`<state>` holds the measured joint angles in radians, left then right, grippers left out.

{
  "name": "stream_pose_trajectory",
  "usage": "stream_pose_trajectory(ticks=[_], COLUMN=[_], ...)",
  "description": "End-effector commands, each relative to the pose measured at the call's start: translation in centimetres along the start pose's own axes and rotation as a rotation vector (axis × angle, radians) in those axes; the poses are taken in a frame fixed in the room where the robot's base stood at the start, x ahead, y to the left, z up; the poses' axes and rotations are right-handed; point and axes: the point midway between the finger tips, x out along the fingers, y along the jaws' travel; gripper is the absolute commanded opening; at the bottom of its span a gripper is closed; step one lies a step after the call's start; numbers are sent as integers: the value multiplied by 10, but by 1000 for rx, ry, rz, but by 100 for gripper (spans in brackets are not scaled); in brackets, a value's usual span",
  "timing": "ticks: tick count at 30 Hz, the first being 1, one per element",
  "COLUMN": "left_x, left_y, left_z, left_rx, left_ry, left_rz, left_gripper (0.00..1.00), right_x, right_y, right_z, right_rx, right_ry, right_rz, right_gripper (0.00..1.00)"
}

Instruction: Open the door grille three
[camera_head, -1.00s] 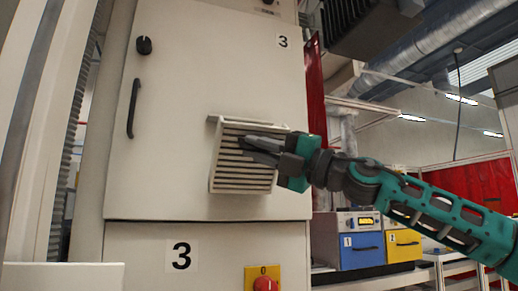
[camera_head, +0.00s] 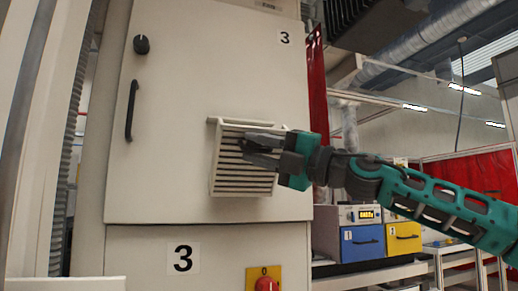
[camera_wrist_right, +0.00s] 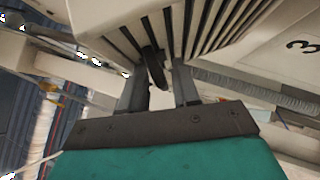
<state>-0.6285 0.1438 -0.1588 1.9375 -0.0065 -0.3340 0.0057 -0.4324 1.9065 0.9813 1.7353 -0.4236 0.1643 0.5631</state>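The door grille (camera_head: 228,184) is a pale slatted panel on the tall beige cabinet door marked 3 (camera_head: 170,100). Its slatted face looks angled out from the door, with a pale frame edge along its left side and top. My right gripper (camera_head: 248,151) is in front of the slats, reaching in from the right. In the right wrist view, its two fingers (camera_wrist_right: 158,88) are apart, with a dark rounded piece (camera_wrist_right: 153,68) between their tips, close to the slats (camera_wrist_right: 190,30). I cannot tell whether the fingers touch it. My left gripper is not in view.
The door has a black handle (camera_head: 131,110) and a black knob (camera_head: 141,44) on its left. A red button on a yellow plate (camera_head: 265,281) is below. Blue (camera_head: 362,243) and yellow (camera_head: 404,237) drawer units stand at the right. A dark box-like fixture hangs at upper right.

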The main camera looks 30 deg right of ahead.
Motion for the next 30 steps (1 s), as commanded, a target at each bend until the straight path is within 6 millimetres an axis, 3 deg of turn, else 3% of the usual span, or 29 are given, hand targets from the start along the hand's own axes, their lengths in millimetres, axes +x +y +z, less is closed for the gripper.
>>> stream_pose_trajectory(ticks=[11,30], left_x=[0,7], left_y=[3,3], left_z=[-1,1], left_rx=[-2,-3], left_ry=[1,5], left_rz=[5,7], left_gripper=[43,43], right_x=[-4,-65], right_y=[0,0], right_z=[1,0], right_rx=[-1,-4], right_ry=[-2,-1], right_rz=[0,5], right_gripper=[32,32])
